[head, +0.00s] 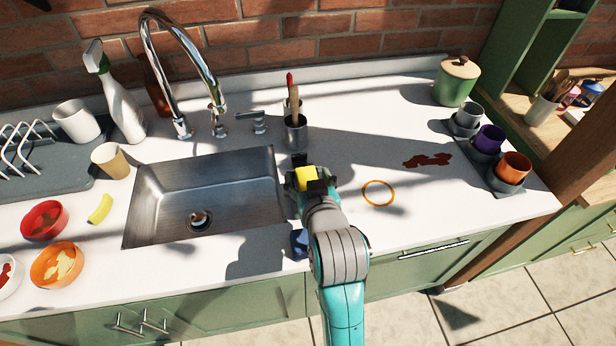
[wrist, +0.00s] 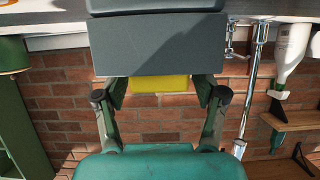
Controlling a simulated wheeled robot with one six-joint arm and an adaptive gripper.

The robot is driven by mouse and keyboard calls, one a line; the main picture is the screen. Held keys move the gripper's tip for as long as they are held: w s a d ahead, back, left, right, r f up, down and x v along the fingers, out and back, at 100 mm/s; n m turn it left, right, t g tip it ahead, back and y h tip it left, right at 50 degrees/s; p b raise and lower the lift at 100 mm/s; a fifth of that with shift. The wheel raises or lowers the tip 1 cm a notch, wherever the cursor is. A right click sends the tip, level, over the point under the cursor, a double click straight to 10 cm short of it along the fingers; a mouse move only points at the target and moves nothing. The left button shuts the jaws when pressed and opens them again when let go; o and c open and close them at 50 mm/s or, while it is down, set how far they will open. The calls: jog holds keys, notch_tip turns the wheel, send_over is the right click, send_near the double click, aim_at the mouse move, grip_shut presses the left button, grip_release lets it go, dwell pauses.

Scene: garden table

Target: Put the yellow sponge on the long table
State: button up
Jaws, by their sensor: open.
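The yellow sponge (head: 305,178) shows at the end of my arm in the head view, over the right rim of the sink. My gripper (head: 307,183) is there with its dark fingers around the sponge. In the wrist view a yellow strip of the sponge (wrist: 160,84) shows between the two fingers of my gripper (wrist: 160,90). The jaws are open; whether they touch the sponge I cannot tell. A dark grey block (wrist: 158,47) hides the fingertips there. I cannot make out a separate long table in either view.
The white counter (head: 350,220) holds the steel sink (head: 165,205) left of my gripper. A metal pot with brushes (head: 295,130) stands behind it. An orange ring (head: 378,193) and a red stain (head: 427,160) lie to the right. A dark blue item (head: 299,243) is by the front edge.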

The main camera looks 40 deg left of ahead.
jog(key=v, duration=1)
jog(key=shift+s+d+r, duration=0.1)
jog(key=shift+s+d, duration=0.05)
jog(key=shift+s, duration=0.05)
jog(key=s+d+f+m+t+h, duration=0.25)
jog(key=d+f, duration=0.55)
jog(key=d, duration=0.4)
jog(key=s+d+f+m+t+h, duration=0.25)
jog(key=d+f, duration=0.45)
jog(key=d, duration=0.5)
jog(key=s+d+m+h, duration=0.2)
jog(key=s+d, duration=0.4)
jog(key=s, duration=0.3)
jog(key=s+d+m+t+h, duration=0.1)
jog(key=s+d+m+h, duration=0.1)
jog(key=s+d, duration=0.5)
jog(key=s+h, duration=0.1)
jog(key=s, duration=0.1)
jog(key=shift+s+d+r+m, duration=0.2)
jog(key=shift+s+r+m, duration=0.1)
jog(key=shift+s+m, duration=0.1)
jog(key=shift+o, duration=0.5)
jog(key=shift+s+r, duration=0.15)
jog(key=shift+s, duration=0.1)
